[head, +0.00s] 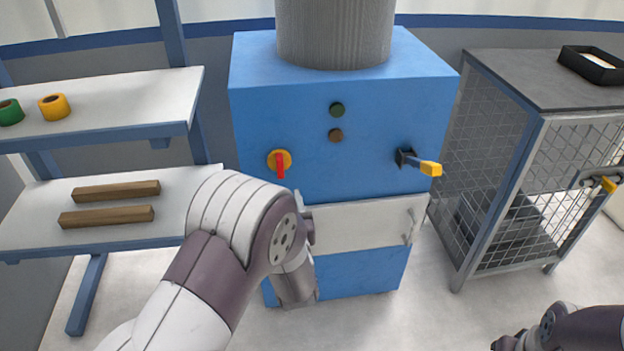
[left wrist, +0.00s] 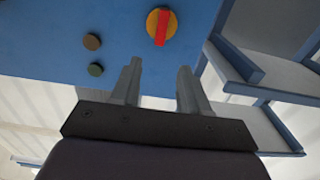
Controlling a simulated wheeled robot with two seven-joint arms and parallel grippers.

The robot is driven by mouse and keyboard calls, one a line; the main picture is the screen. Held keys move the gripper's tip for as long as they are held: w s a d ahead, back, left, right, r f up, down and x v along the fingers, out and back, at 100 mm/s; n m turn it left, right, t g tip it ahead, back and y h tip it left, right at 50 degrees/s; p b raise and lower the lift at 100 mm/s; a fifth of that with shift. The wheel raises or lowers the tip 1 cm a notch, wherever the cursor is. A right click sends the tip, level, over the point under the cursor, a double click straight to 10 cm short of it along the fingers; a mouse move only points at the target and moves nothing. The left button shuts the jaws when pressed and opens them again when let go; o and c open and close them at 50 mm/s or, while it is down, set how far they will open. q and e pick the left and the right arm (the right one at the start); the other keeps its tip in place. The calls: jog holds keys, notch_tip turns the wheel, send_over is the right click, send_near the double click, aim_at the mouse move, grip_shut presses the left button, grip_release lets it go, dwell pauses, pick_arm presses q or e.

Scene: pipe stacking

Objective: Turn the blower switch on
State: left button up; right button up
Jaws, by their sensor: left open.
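A blue machine cabinet (head: 345,180) stands ahead. On its front left is a rotary switch with a yellow disc and a red handle (head: 281,163); the handle is upright. The switch also shows in the left wrist view (left wrist: 162,26), beyond my fingertips and apart from them. My left gripper (left wrist: 158,78) is open and empty, its fingers pointing toward the cabinet. In the head view my left arm hides it. My right arm shows only at the bottom right; its gripper is not visible.
The cabinet front has a green button (head: 337,109), a brown button (head: 336,135) and a yellow-tipped lever (head: 430,168). A white panel (head: 360,225) lies below. A shelf rack (head: 100,105) stands left and a mesh cage (head: 510,190) right.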

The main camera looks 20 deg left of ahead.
aim_at(280, 164)
pick_arm(q)
jog(key=b+x, duration=0.2)
jog(key=x, duration=0.9)
jog(key=shift+w+f, duration=0.1)
jog(key=shift+f, duration=0.05)
jog(key=shift+w+a, duration=0.35)
jog(key=shift+w, duration=0.2)
jog(key=shift+c, duration=0.3)
grip_shut()
